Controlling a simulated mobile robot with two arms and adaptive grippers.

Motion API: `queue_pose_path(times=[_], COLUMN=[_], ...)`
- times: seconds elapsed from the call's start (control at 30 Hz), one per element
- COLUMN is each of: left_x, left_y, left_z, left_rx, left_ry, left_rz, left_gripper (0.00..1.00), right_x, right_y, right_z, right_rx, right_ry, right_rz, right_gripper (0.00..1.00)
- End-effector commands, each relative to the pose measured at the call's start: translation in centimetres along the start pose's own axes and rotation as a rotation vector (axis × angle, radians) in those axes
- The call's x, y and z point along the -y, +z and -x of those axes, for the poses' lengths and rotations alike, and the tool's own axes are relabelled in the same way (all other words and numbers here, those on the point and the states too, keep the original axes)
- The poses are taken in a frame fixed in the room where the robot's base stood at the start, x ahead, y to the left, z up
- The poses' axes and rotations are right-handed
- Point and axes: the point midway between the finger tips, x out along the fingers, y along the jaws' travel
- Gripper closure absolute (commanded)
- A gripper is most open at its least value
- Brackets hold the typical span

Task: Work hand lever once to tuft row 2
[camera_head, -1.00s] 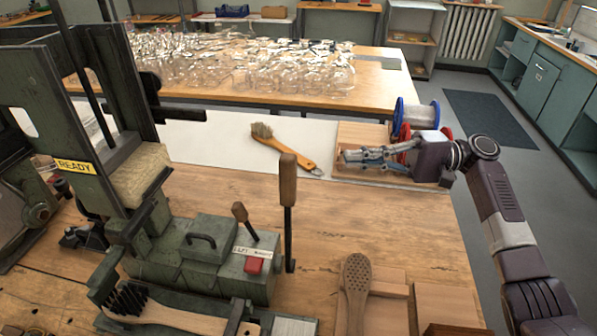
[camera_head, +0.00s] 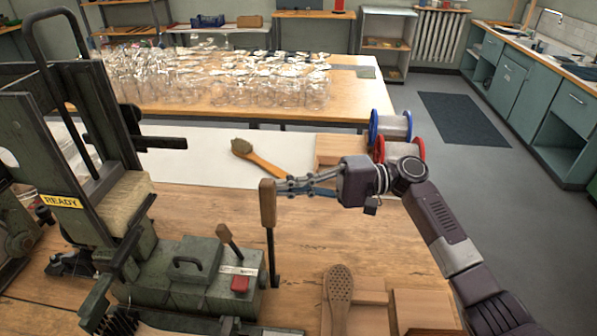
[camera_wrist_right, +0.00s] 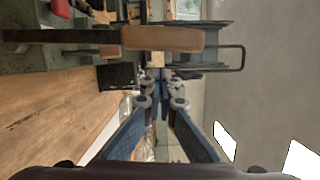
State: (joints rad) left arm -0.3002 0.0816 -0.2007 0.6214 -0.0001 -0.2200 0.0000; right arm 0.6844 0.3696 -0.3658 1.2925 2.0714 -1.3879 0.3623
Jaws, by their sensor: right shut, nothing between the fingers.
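The tufting machine (camera_head: 180,275) stands at the left with a yellow READY label (camera_head: 60,201). Its hand lever (camera_head: 267,205) is upright, a wooden handle on a dark rod. A shorter wooden-knobbed lever (camera_head: 224,234) leans beside it. My right gripper (camera_head: 281,187) is shut and empty, its fingertips close to the right of the handle's top. In the right wrist view the handle (camera_wrist_right: 165,38) lies just beyond the fingertips (camera_wrist_right: 159,76); I cannot tell whether they touch. A brush with dark bristles (camera_head: 118,320) sits at the machine's front, partly cut off. My left gripper is not in view.
A wooden-handled brush (camera_head: 260,159) lies on the white sheet behind the lever. Blue (camera_head: 390,127) and red (camera_head: 403,148) spools stand behind my right arm. Many glasses (camera_head: 220,78) fill the back table.

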Motion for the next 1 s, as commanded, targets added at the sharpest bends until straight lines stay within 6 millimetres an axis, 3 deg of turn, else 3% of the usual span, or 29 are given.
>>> queue_pose_path(times=[0.23, 1.0], left_x=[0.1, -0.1], left_y=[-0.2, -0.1], left_z=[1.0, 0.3], left_rx=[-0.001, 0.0], left_ry=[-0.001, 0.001], left_rz=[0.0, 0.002], left_gripper=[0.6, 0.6], right_x=[0.1, 0.2], right_y=[1.7, 2.8], right_z=[-0.4, -0.6], right_rx=[0.0, 0.001], right_ry=[0.0, 0.019], right_rz=[0.0, 0.08], right_gripper=[1.0, 1.0])
